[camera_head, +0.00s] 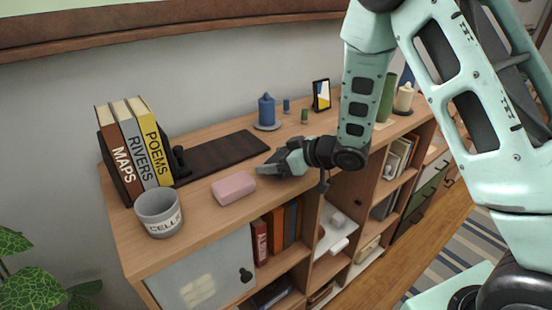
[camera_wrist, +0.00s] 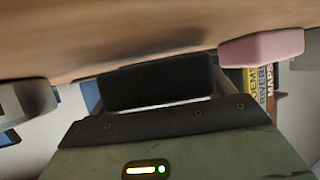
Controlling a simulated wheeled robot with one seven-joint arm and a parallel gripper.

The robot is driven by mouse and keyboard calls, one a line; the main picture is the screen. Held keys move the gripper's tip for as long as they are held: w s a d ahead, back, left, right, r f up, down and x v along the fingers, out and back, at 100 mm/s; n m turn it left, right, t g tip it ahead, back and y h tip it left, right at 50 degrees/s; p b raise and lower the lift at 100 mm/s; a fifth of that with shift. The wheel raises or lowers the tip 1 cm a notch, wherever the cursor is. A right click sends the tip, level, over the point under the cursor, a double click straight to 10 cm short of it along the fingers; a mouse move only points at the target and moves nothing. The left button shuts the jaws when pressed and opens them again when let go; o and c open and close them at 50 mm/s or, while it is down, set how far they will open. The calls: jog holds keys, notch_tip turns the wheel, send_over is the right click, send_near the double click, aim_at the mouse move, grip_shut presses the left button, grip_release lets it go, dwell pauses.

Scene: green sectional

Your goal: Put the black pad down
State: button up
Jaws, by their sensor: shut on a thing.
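My gripper (camera_head: 268,166) is low over the front part of the wooden cabinet top (camera_head: 130,235), right of the pink block and in front of the dark board. It is shut on the black pad (camera_wrist: 155,82), a dark block across the middle of the wrist view. The pad is close to the wooden surface there; I cannot tell whether it touches. In the head view the pad is hard to make out against the gripper's dark parts. The fingertips are mostly hidden in the wrist view.
The pink block (camera_head: 233,187) is just left of my gripper. A dark flat board (camera_head: 220,154) lies behind it. Books (camera_head: 138,150) and a grey cup (camera_head: 159,212) stand at left. A blue candle (camera_head: 266,110) and a picture frame (camera_head: 321,95) stand behind.

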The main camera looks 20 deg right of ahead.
jog(key=shift+f, duration=0.35)
jog(key=o, duration=1.1)
jog(key=shift+f, duration=0.1)
jog(key=shift+o, duration=0.2)
